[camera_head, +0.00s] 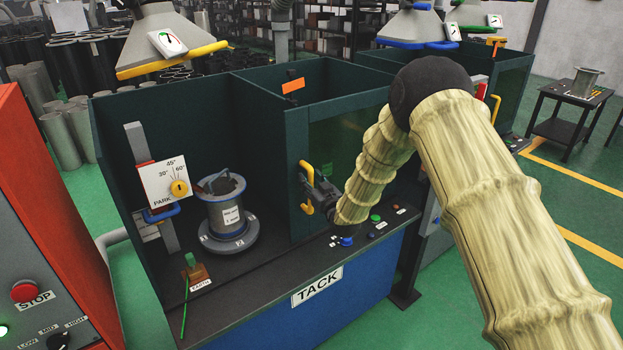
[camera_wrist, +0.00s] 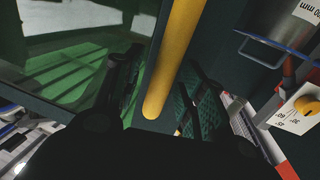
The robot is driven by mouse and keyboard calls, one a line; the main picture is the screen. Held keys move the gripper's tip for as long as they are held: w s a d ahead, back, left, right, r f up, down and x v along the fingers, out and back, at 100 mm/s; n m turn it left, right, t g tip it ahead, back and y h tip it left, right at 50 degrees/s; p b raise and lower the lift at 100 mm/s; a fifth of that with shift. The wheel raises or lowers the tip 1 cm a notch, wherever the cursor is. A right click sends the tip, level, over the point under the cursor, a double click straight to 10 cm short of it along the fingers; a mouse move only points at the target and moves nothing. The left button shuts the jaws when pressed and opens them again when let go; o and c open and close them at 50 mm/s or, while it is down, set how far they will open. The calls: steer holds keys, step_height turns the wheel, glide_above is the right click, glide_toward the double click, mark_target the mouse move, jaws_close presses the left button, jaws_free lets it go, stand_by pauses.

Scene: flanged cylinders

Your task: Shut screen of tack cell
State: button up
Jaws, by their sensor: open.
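The tack cell (camera_head: 315,287) is a dark green booth on a blue base with a TACK label. Its screen (camera_head: 345,140), a dark frame with a green-tinted window, stands across the right part, leaving the left bay open. The screen's yellow upright handle (camera_head: 306,190) is on its left edge. My gripper (camera_head: 320,192) is at the handle, just right of it. In the wrist view the handle (camera_wrist: 176,55) lies between the two open fingers; I cannot tell whether either touches it. A flanged cylinder (camera_head: 226,205) stands upright in the open bay.
Left in the bay are an angle dial (camera_head: 162,182) with a yellow knob and a blue-handled clamp. Buttons (camera_head: 346,241) sit below my gripper. A red control cabinet (camera_head: 40,210) stands at left.

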steer(key=shift+w+a, duration=0.1)
steer(key=shift+w, duration=0.1)
jaws_close()
